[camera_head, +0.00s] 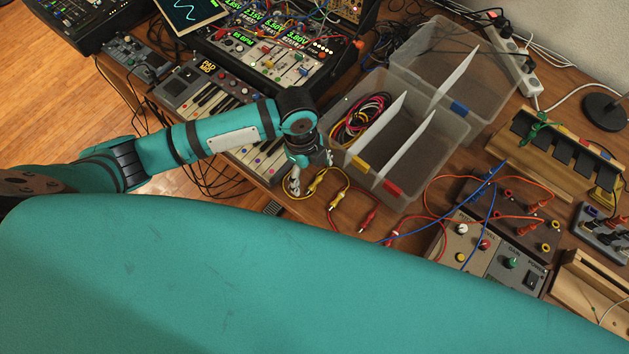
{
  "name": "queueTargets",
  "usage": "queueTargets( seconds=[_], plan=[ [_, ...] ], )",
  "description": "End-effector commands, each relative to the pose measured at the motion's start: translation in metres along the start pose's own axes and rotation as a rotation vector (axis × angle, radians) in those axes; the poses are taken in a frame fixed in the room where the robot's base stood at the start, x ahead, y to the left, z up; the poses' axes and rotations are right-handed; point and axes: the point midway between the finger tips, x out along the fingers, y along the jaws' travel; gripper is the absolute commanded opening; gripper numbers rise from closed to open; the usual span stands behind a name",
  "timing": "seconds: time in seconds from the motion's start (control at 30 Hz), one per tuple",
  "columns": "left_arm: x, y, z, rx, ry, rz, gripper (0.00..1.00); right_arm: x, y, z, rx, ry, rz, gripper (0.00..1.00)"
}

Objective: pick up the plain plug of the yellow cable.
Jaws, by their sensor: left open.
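The yellow cable (346,187) lies in a loop on the wooden table, in front of the clear divided box. A yellow plug (313,187) lies close to the right of my left gripper, and another yellow plug (336,202) lies further right. I cannot tell which of the two is the plain one. My left gripper (306,180) points down over the left part of the loop. It is open, with no plug seen between its fingers; at this size I cannot tell whether it touches the cable. My right gripper is not in view.
Red plugs (369,219) lie just right of the yellow ones. The clear box (450,150) has white dividers, with coiled cables in its left compartment. A keyboard synth (215,97) stands left, and patched modules (490,248) stand right. My teal body hides the near table.

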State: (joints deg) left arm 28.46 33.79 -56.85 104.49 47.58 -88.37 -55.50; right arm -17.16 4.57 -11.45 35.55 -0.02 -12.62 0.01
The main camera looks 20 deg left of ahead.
Motion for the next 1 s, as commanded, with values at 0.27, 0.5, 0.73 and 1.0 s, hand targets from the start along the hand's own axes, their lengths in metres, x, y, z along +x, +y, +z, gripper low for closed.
queueTargets(
  seconds=[0.27, 0.5, 0.73, 1.0],
  plan=[
    [0.028, -0.004, 0.001, -0.002, 0.0, 0.002, 0.84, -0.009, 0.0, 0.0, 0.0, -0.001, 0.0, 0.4],
    [0.053, -0.005, 0.002, 0.001, -0.001, -0.002, 0.84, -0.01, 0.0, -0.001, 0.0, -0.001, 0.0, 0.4],
    [0.054, -0.005, 0.002, 0.001, -0.001, -0.002, 0.82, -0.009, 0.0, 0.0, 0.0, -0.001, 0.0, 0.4],
    [0.054, -0.005, 0.002, 0.0, -0.001, -0.002, 0.47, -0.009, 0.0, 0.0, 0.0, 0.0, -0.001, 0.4]
  ],
)
